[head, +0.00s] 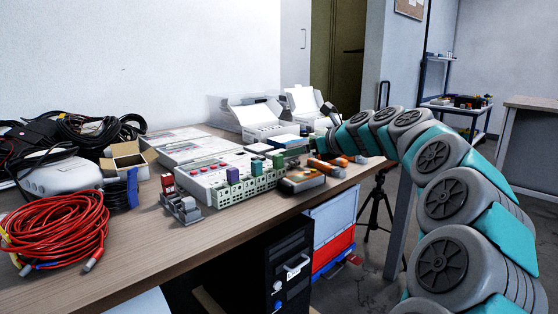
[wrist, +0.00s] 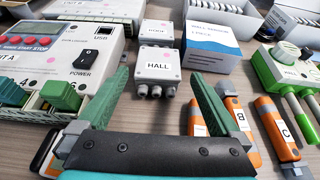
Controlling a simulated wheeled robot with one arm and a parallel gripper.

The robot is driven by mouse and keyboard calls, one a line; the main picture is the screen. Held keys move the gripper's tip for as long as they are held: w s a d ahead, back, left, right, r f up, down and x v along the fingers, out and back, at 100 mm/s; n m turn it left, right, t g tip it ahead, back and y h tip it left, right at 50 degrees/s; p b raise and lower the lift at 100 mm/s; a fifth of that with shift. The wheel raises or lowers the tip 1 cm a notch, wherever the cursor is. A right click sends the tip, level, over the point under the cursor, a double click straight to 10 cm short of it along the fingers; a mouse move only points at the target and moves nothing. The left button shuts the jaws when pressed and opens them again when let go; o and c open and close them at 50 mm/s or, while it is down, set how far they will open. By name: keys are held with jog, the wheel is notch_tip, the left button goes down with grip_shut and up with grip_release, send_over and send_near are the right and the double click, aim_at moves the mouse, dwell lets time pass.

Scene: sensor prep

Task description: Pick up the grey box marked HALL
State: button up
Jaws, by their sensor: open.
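The light grey box marked HALL (wrist: 157,66) stands on the table in the middle of the wrist view, label upward, with grey cable glands on its near side. My gripper (wrist: 159,76) is open, with its two green fingers apart. The HALL box shows between and just beyond the fingertips, and nothing is held. In the head view I cannot pick out the HALL box among the crowded items near the end of my arm.
A similar grey box (wrist: 157,33) stands right behind, its label hard to read. A data logger (wrist: 70,45) is at left, a blue-and-white carton (wrist: 212,40) at right. Orange-grey tools (wrist: 275,128) lie near the right finger. Red cable (head: 60,230) is coiled at the table's left.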

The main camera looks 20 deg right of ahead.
jog(key=x, duration=0.3)
jog(key=b+x, duration=0.1)
jog(key=x, duration=0.1)
jog(key=shift+w+a+f, duration=0.15)
jog(key=shift+f, duration=0.35)
jog(key=shift+c, duration=0.2)
jog(key=c, duration=1.2)
